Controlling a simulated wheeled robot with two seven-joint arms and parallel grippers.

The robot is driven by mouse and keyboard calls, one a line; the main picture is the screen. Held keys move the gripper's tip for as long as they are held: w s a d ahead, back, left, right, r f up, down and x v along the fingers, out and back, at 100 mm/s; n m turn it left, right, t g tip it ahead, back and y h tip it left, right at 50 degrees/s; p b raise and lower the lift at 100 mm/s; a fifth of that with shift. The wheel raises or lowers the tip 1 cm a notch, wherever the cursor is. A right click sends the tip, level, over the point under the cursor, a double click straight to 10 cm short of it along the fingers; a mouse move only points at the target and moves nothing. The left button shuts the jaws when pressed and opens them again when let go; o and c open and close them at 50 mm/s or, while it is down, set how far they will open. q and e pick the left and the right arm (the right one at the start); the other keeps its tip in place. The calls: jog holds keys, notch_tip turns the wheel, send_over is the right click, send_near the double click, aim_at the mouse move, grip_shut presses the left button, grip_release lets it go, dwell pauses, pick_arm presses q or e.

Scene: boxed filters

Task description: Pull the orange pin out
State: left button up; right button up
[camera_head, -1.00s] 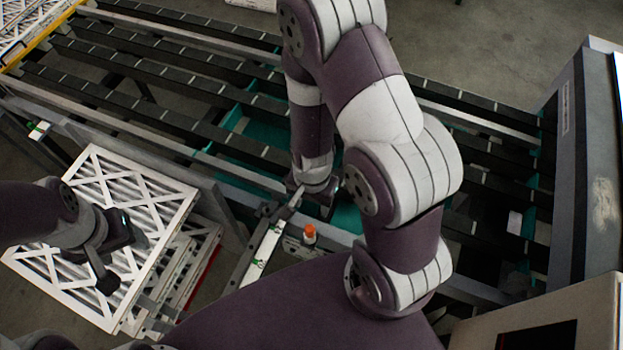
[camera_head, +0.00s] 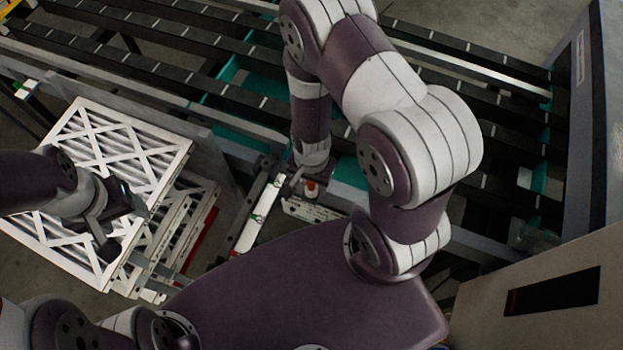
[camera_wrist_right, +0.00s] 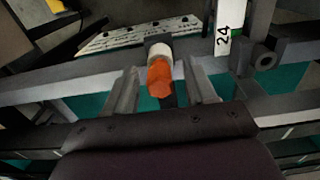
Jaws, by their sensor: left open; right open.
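The orange pin (camera_wrist_right: 160,78) stands between the two fingers of my right gripper (camera_wrist_right: 162,88) in the right wrist view. It has an orange head and a pale collar set against a grey metal bar. The fingers are open, with a gap on each side of the pin. In the head view the pin (camera_head: 311,184) is partly hidden by my right gripper (camera_head: 298,180), which is right beside it. My left gripper (camera_head: 118,232) is open and empty above the white boxed filters at the left.
White-framed filters (camera_head: 105,150) are stacked at the left. A conveyor with dark slats (camera_head: 180,65) runs behind the pin. A labelled white strip (camera_head: 262,212) lies left of the pin. A beige cabinet (camera_head: 540,250) stands at the right.

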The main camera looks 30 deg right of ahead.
jog(key=shift+d, duration=0.1)
jog(key=c, duration=0.4)
grip_shut()
jog(key=shift+r, duration=0.1)
jog(key=shift+r+p, duration=0.35)
jog(key=shift+p, duration=0.1)
jog(key=shift+r+p, duration=2.55)
jog(key=shift+r, duration=0.15)
jog(key=shift+r, duration=0.1)
notch_tip(320, 180, up, 9)
jog(key=p, duration=0.5)
